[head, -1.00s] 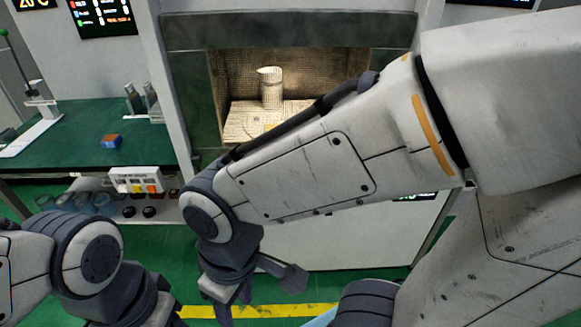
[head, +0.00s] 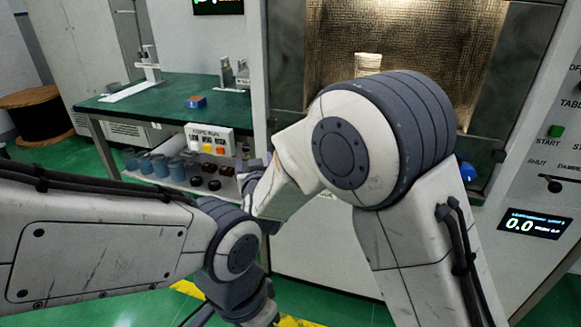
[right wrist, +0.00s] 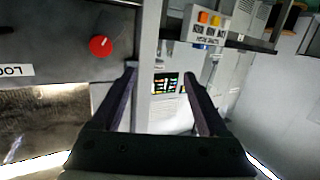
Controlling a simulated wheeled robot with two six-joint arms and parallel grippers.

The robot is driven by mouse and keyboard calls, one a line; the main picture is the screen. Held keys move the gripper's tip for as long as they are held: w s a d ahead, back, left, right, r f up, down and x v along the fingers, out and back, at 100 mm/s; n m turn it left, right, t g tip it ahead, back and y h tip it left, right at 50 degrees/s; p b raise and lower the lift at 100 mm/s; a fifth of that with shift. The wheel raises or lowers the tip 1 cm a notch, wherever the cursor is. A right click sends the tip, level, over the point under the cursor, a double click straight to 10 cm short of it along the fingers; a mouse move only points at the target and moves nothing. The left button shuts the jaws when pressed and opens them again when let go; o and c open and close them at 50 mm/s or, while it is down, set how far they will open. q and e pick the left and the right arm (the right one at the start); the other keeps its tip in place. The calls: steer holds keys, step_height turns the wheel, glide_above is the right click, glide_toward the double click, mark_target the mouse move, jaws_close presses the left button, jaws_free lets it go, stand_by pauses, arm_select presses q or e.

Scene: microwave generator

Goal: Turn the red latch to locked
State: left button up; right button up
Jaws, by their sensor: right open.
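The red latch (right wrist: 100,46) is a round red knob with a pale pointer mark on a dark panel, at the upper left of the right wrist view. A white label with dark letters (right wrist: 14,70) is near it, cut by the picture edge. My right gripper (right wrist: 161,85) is open and empty, its two fingers apart, with the latch outside them to the left. In the head view my right gripper is mostly hidden by its own arm, and I cannot see the latch there. My left gripper is low in the head view, mostly cut off; its fingers are unclear.
A control panel with a green button (head: 555,131) is at the right. A green bench (head: 120,105) and a button box (head: 209,140) are at the left.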

steer(key=w+d+f+m+t+h+b, duration=0.2)
steer(key=d+f+m+t+h+b, duration=0.3)
steer(key=h, duration=0.4)
steer(key=shift+n, duration=0.7)
steer(key=x, duration=0.3)
steer(key=b+x, duration=0.1)
steer(key=x, duration=0.3)
steer(key=d+x, duration=0.1)
steer(key=x, duration=0.2)
steer(key=shift+w+f, duration=0.15)
arm_select(q)
step_height(320, 180, down, 8)
steer(key=shift+f, duration=0.25)
arm_select(e)
steer(key=shift+c, duration=0.4)
jaws_close()
